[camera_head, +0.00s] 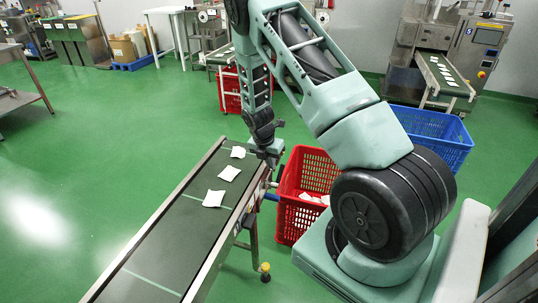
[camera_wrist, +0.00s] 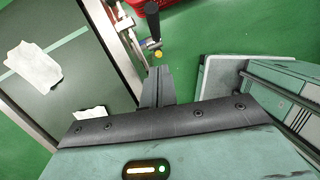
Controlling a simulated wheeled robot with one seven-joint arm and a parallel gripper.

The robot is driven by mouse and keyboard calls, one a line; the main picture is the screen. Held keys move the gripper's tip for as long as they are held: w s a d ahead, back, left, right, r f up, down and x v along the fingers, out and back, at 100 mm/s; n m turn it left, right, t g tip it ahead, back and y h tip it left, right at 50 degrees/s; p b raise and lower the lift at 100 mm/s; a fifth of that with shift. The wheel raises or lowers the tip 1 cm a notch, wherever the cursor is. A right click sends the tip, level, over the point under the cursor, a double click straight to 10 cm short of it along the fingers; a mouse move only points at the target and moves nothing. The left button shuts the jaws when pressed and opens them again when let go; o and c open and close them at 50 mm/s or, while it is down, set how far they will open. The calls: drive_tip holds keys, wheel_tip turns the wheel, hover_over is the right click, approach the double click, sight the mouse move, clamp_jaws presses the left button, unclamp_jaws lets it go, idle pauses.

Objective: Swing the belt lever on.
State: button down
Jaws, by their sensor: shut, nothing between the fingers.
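The conveyor belt (camera_head: 165,245) runs from the lower left to the middle of the head view, with several white teabags on it. In the wrist view, a lever with a black grip (camera_wrist: 152,22) and a metal base stands beside the belt's edge, just beyond my fingertips. I cannot make out the lever clearly in the head view. My gripper (camera_head: 269,160) is at the right edge of the belt's far end. In the wrist view my gripper (camera_wrist: 159,72) is shut and empty, its tips a little apart from the lever.
A red crate (camera_head: 291,216) with white packets stands right of the belt, close to my gripper. A blue crate (camera_head: 461,146) is farther right, below another packing machine (camera_head: 460,45). Green floor is open to the left of the belt.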

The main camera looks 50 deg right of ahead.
sight(280, 171)
drive_tip(key=d+f, duration=0.2)
drive_tip(key=f, duration=0.1)
drive_tip(key=d+f, duration=0.1)
drive_tip(key=shift+f, duration=0.35)
drive_tip(key=shift+w+d+f, duration=0.1)
drive_tip(key=shift+d+f, duration=0.25)
drive_tip(key=shift+d, duration=0.15)
drive_tip(key=shift+d, duration=0.15)
drive_tip(key=shift+w+d+f+g+y, duration=0.15)
drive_tip(key=shift+w+d+g+y, duration=0.15)
drive_tip(key=shift+d+y, duration=0.5)
drive_tip(key=shift+w+d+f+g+y, duration=0.2)
drive_tip(key=shift+d+f+g+y, duration=0.1)
drive_tip(key=shift+y, duration=0.4)
drive_tip(key=shift+w+d+f+b, duration=0.3)
drive_tip(key=shift+d+f+b, duration=0.3)
drive_tip(key=shift+d+b, duration=0.15)
drive_tip(key=shift+w+d+f+b, duration=0.3)
drive_tip(key=shift+d+f+b, duration=0.25)
drive_tip(key=shift+d+b, duration=0.15)
